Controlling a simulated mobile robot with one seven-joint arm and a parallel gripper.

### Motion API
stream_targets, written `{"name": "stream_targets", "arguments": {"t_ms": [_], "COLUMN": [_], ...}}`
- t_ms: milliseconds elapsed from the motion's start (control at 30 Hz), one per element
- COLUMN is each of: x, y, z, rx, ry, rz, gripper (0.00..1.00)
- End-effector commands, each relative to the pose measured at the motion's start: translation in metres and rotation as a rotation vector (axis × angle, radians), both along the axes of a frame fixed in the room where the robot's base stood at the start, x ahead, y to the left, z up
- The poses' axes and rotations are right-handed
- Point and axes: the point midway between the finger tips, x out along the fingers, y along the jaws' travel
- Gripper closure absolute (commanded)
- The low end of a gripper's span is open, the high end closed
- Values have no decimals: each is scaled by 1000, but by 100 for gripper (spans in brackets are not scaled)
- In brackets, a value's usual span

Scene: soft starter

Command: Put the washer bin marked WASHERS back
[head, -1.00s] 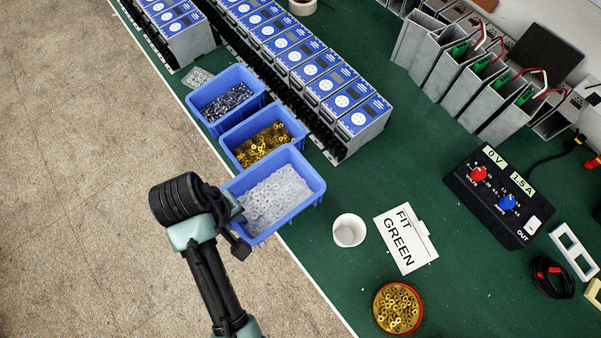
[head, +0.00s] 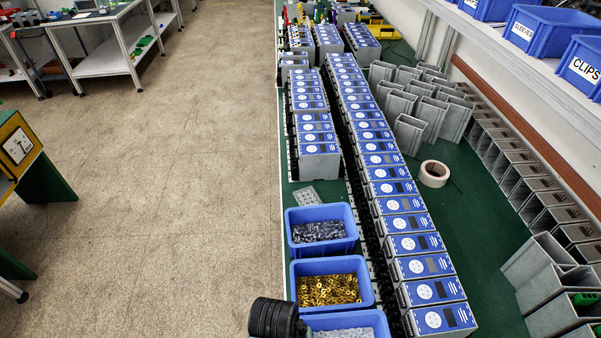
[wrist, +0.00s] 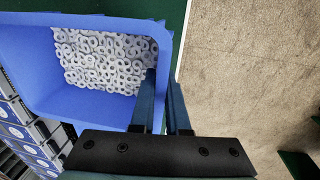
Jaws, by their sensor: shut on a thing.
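A blue bin of pale grey washers (head: 345,333) is cut off by the bottom edge of the head view. It fills the upper left of the wrist view, where its floor of washers (wrist: 105,60) shows. My gripper (wrist: 166,85) is shut on the bin's side wall, one finger inside and one outside. In the head view only my dark wrist part shows at the bottom, and the fingers are out of frame. No WASHERS label shows. I cannot tell whether the bin is raised off the bench.
Blue bins of brass nuts (head: 332,289) and dark grey parts (head: 320,231) stand behind it along the bench edge. A row of blue-faced units (head: 424,265) runs alongside. At upper right, a shelf (head: 520,62) holds bins marked SLEEVES (head: 545,32) and CLIPS (head: 584,66).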

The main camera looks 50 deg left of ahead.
Motion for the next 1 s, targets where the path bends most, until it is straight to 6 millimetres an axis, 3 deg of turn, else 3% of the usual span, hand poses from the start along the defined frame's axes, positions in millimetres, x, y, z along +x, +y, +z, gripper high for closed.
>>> {"name": "stream_targets", "arguments": {"t_ms": [433,867,900,1000], "x": [0,0,0,0], "y": [0,0,0,0], "z": [-52,-61,-61,-61], "rx": [-1,1,1,1], "ry": [-1,-2,-1,-1], "rz": [0,0,0,0], "gripper": [100,100,85,67]}}
